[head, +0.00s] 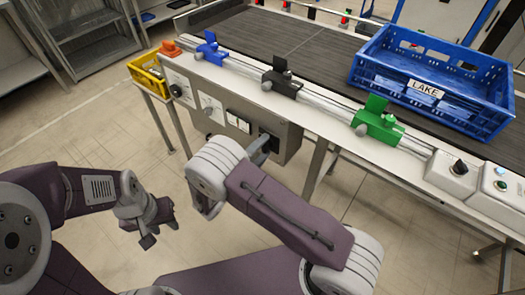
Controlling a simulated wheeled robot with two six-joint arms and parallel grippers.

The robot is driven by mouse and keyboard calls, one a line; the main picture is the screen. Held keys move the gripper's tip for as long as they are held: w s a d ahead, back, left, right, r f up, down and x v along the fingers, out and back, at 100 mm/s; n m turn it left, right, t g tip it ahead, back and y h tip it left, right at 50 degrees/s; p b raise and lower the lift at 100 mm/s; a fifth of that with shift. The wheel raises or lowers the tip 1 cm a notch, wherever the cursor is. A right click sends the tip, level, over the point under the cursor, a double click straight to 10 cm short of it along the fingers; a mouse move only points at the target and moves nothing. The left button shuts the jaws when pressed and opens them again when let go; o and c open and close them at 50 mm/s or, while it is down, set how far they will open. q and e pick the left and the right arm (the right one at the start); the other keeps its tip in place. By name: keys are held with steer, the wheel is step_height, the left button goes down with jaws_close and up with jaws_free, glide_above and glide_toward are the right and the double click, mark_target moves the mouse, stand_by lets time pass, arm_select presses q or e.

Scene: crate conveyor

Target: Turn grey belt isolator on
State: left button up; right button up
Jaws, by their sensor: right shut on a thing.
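A grey control panel (285,151) is fixed under the front edge of the conveyor, with several switches on its face. At its right end is the grey belt isolator (267,132), a dark switch partly covered by my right gripper. My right gripper (262,148) is at this switch, shut on its handle; the fingertips and the handle's exact angle are mostly hidden by my wrist. My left gripper (160,232) hangs over the floor at the left, well away from the panel, with its fingers apart and nothing between them.
A blue crate labelled LAKE (424,89) stands on the dark belt (290,42). Blue (211,52), black (282,82) and green (378,124) clamps sit on the front rail. A yellow bin (150,82) stands left of the panel. Control boxes (452,174) are at the right.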

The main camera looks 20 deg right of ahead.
arm_select(q)
steer(key=shift+f, duration=0.3)
arm_select(e)
steer(key=shift+w+r+m, duration=0.1)
steer(key=shift+m, duration=0.4)
steer(key=o, duration=1.2)
steer(key=shift+o, duration=0.8)
steer(key=shift+w, duration=0.1)
arm_select(q)
steer(key=shift+w, duration=0.1)
steer(key=shift+f, duration=0.1)
arm_select(e)
steer(key=shift+f, duration=0.2)
